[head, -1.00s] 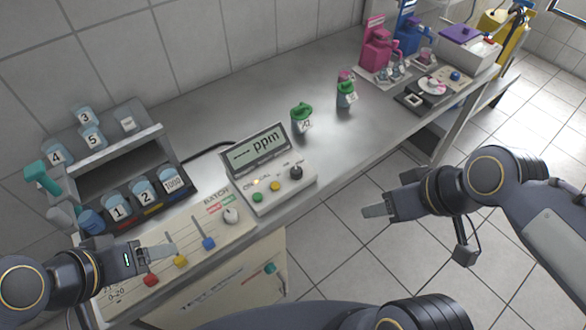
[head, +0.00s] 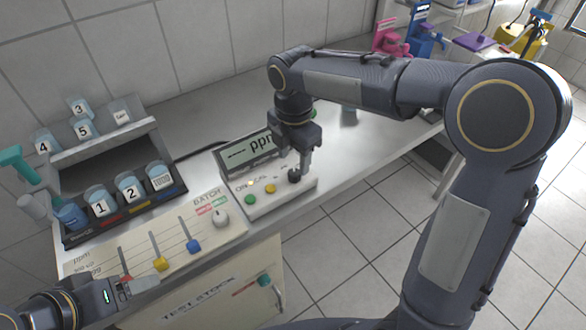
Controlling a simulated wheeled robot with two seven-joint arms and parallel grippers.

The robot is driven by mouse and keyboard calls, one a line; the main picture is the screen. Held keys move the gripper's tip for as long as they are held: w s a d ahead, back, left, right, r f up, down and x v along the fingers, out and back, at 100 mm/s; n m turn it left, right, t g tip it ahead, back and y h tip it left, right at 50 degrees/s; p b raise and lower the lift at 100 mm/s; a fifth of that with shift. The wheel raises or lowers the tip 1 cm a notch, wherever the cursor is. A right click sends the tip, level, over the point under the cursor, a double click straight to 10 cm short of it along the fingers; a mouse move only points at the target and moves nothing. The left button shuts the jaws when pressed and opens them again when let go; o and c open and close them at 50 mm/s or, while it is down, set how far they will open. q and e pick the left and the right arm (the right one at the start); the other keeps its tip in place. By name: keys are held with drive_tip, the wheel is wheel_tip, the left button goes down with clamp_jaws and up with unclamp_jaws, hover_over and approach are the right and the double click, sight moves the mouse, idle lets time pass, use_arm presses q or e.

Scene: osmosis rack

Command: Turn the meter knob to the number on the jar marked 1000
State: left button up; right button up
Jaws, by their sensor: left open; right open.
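The meter (head: 250,155) stands on the bench with a "ppm" display showing dashes. Its black knob (head: 293,176) is at the right of its sloped front, partly hidden by my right gripper (head: 302,169). My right gripper points down at the knob with its jaws open; I cannot tell whether it touches the knob. The jar marked 1000 (head: 160,174) stands in the rack's front row, right of jars 1 and 2; its label is small here. My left gripper (head: 145,286) is open and empty, over the slider panel's front edge.
The rack (head: 110,147) holds several more jars at the back left. Pink (head: 392,38) and blue (head: 425,35) devices stand far right. My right arm hides part of the bench.

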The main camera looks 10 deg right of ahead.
sight(294, 172)
drive_tip(key=shift+f, duration=2.1)
drive_tip(key=c, duration=1)
drive_tip(key=shift+o, duration=0.2)
drive_tip(key=shift+r+m+p, duration=0.15)
drive_tip(key=shift+m+p, duration=0.3)
drive_tip(key=shift+m, duration=0.75)
drive_tip(key=m, duration=0.2)
drive_tip(key=shift+m, duration=0.4)
drive_tip(key=o, duration=1)
drive_tip(key=shift+c, duration=0.2)
